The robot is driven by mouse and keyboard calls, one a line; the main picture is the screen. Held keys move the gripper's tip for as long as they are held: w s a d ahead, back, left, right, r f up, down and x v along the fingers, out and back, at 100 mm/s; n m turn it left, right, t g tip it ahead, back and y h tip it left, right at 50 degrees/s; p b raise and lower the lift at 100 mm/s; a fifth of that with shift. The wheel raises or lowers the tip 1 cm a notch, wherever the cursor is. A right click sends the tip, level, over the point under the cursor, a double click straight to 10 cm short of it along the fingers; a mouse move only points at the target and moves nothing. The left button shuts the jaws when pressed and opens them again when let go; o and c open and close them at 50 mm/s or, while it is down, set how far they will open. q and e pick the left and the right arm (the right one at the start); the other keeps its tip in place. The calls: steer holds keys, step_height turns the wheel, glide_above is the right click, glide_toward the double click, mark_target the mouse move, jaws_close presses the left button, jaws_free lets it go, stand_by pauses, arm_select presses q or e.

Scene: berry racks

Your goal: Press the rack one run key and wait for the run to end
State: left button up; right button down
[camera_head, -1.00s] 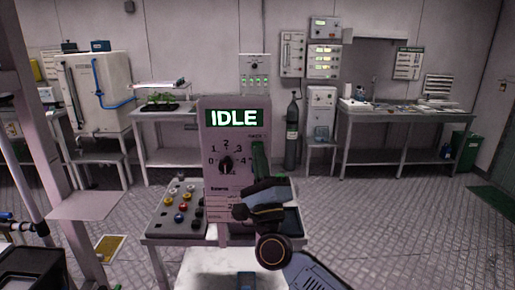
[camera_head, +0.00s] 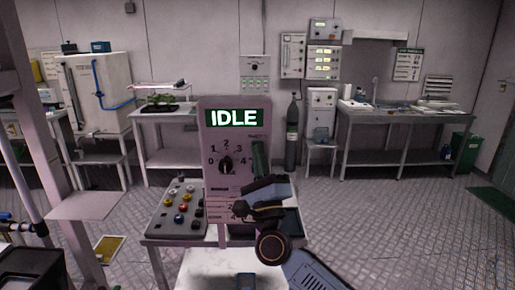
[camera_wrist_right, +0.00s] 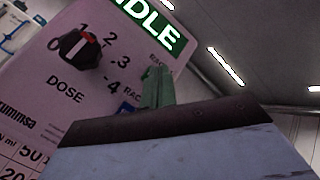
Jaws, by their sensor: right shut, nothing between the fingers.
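The control panel (camera_head: 213,150) stands upright at the centre, its green display (camera_head: 234,118) reading IDLE. Its dose dial (camera_head: 226,165) also shows in the wrist view (camera_wrist_right: 80,47). My right gripper (camera_head: 258,158) is shut and empty, its green fingers at the right part of the panel face. In the wrist view the shut fingers (camera_wrist_right: 157,88) are beside two partly covered RACK labels. A blue key (camera_wrist_right: 126,108) peeks out left of the fingers. The rack one run key cannot be made out; the fingers cover that area. Contact cannot be told. My left gripper is not in view.
A sloped box with coloured buttons (camera_head: 178,212) sits left of the panel on a small table. A dark tray (camera_head: 291,222) is at the right, partly behind my arm. Benches line the back wall, and the floor between is open.

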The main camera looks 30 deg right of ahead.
steer(key=shift+w+d, duration=0.1)
steer(key=shift+w, duration=0.05)
stand_by(0.5)
steer(key=shift+s+a+p, duration=0.3)
steer(key=shift+s+a, duration=0.15)
steer(key=shift+s, duration=0.3)
steer(key=shift+s+a+p, duration=0.25)
steer(key=shift+s+a, duration=0.2)
steer(key=shift+s, duration=0.25)
steer(key=shift+s+a+p, duration=0.2)
steer(key=shift+s+a, duration=0.2)
steer(key=shift+s, duration=0.35)
steer(key=shift+s+a+p, duration=0.25)
steer(key=shift+s+a, duration=0.2)
steer(key=shift+s, duration=0.25)
